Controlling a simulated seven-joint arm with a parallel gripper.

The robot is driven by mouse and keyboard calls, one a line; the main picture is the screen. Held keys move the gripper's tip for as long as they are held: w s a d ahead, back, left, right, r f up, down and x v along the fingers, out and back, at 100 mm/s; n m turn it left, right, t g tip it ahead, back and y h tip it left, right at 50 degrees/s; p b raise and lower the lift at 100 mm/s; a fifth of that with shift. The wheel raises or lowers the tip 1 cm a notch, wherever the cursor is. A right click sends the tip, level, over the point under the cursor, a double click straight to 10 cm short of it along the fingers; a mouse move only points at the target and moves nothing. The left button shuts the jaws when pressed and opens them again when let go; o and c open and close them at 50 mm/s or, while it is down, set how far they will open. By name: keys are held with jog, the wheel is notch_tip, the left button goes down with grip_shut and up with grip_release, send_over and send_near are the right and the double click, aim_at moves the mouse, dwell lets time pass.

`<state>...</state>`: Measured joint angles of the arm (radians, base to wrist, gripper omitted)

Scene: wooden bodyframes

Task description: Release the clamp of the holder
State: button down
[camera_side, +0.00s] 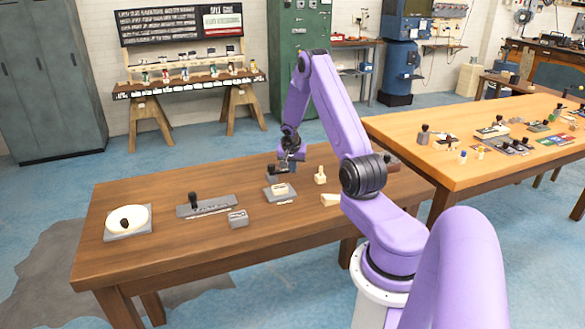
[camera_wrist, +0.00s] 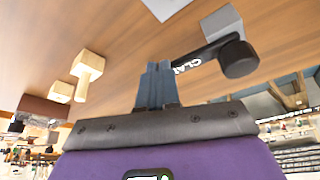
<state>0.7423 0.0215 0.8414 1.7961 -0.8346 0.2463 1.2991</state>
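The clamp holder shows in the wrist view as a grey block (camera_wrist: 221,22) with a black lever ending in a round black knob (camera_wrist: 238,59). In the side view the clamp holder (camera_side: 275,172) is small and partly hidden behind my gripper (camera_side: 290,163). In the wrist view my gripper (camera_wrist: 157,68) has its fingers together, with nothing visible between them. The fingertips are left of the lever and knob, apart from the knob; I cannot tell their height over the table.
A wooden peg piece (camera_side: 320,175), a pale wood block (camera_side: 331,199) and a grey holder with a wooden part (camera_side: 278,194) stand nearby. A grey block (camera_side: 238,218), a grey plate with a black handle (camera_side: 207,206) and a white round dish (camera_side: 138,215) lie further left.

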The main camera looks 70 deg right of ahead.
jog(key=shift+s, duration=0.25)
dwell(0.3)
jog(key=shift+s+a, duration=1.1)
jog(key=shift+a, duration=0.3)
jog(key=s+v, duration=0.1)
jog(key=v, duration=0.9)
jog(key=shift+s+d, duration=0.25)
jog(key=shift+d, duration=0.1)
jog(key=w+a+r+n+y, duration=0.15)
jog(key=a+n, duration=0.25)
jog(key=a, duration=0.6)
jog(key=a+r+n+t, duration=0.1)
jog(key=a+r+n, duration=0.3)
jog(key=a, duration=0.5)
jog(key=w+a+r+n+y, duration=0.1)
jog(key=a+n, duration=0.4)
jog(key=a, duration=0.5)
jog(key=s+a+r+n+g+y, duration=0.1)
jog(key=s+a+n, duration=0.5)
jog(key=s, duration=0.4)
jog(key=s+a+r+n+g+y, duration=0.1)
jog(key=s+a+n, duration=0.6)
jog(key=s, duration=0.4)
jog(key=shift+a+r+n, duration=0.25)
jog(key=shift+r+n, duration=0.05)
jog(key=shift+n, duration=0.3)
